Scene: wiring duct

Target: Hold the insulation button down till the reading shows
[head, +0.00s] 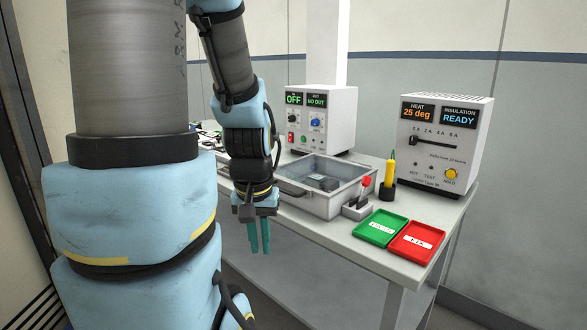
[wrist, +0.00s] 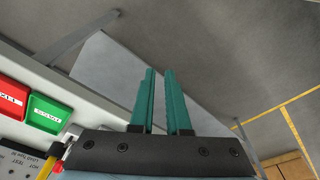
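The tester (head: 440,140) stands at the right end of the bench. Its left display (head: 417,112) reads HEAT 25 deg, and its right display (head: 458,117) reads INSULATION READY. A yellow button (head: 451,173) marked HOLD sits low on the right of its front face. My gripper (head: 260,250) hangs pointing down in front of the bench's near edge, well left of the tester and lower than the button. Its two teal fingers also show in the wrist view (wrist: 160,75). They are a little apart with nothing between them.
A grey metal tray (head: 335,207), a red-knobbed lever (head: 365,184), a yellow-handled tool (head: 389,175) in a black holder, a green tray (head: 381,227) and a red tray (head: 417,241) lie between. A power supply (head: 318,118) reading OFF stands behind.

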